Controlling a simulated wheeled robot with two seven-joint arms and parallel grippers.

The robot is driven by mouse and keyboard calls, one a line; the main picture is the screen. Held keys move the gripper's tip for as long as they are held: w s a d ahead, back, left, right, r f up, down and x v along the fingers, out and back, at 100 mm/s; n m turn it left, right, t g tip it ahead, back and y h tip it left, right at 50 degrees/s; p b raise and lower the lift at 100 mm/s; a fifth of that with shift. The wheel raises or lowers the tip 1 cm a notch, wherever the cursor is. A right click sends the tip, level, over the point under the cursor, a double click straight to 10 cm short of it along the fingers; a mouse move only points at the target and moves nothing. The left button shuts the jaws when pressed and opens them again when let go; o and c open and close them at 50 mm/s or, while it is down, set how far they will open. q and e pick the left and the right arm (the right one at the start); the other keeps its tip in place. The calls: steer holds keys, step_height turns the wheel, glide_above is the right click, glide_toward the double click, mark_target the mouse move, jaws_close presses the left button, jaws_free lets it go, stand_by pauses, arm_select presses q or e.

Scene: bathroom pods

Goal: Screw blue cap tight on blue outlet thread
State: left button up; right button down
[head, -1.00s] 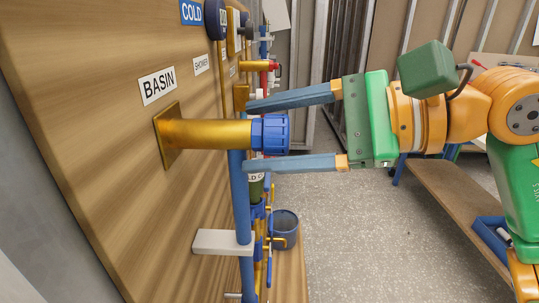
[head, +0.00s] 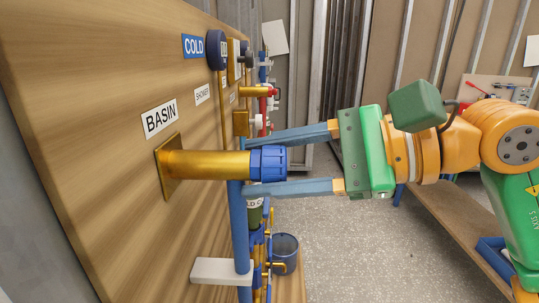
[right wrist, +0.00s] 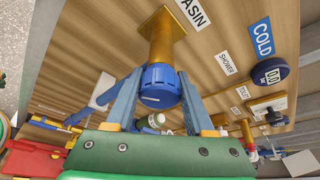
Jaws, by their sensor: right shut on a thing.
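The blue ribbed cap (head: 270,163) sits on the end of the brass BASIN outlet pipe (head: 205,164), in line with it. It also shows in the right wrist view (right wrist: 160,87), between my fingers. A narrow blue collar (head: 254,163) shows between the cap and the brass; the thread itself is hidden under the cap. My right gripper (head: 252,165) comes in from the right, with one blue-grey finger above the cap and one below it, and is shut on the cap. My left gripper is not in view.
The wooden board (head: 95,130) stands at the left with the outlet's flange on it. A vertical blue pipe (head: 238,215) with a white bracket (head: 220,270) runs just behind the outlet. Valves and a blue-grey bucket (head: 284,252) stand beyond.

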steer(key=shift+r, duration=0.3)
steer(key=c, duration=0.7)
jaws_free()
steer(key=shift+f+m, duration=0.1)
steer(key=shift+m, duration=0.3)
steer(key=o, duration=0.5)
steer(key=shift+w+a+f, duration=0.1)
steer(key=shift+f, duration=0.05)
